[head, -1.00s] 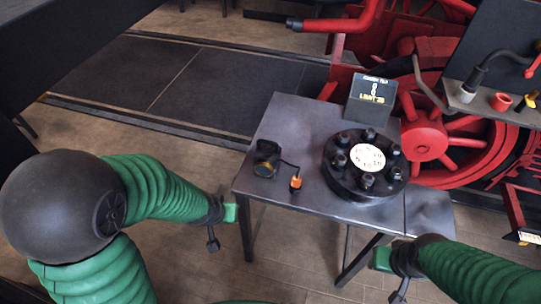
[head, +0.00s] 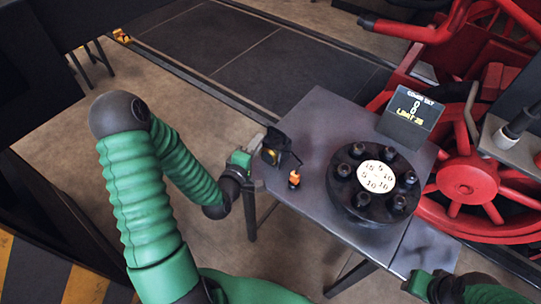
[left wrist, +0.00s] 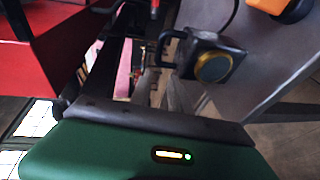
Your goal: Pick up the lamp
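The lamp (head: 272,154), a small black lantern with a yellow-rimmed round lens, stands at the left edge of the grey table (head: 315,122). It also shows in the left wrist view (left wrist: 212,66), with its dark handle toward the gripper. My left gripper (head: 259,160) is just left of the lamp at the table edge. Its fingers look apart, and I see no grip on the lamp. Whether a finger touches it is unclear. My right gripper (head: 416,283) is at the lower right, by the table's front corner; its fingers cannot be made out.
A small orange-and-black item (head: 294,178) lies right of the lamp. A round black flange with bolts (head: 342,192) and a dark sign (head: 411,108) stand further right. Red locomotive wheels (head: 468,182) are behind the table.

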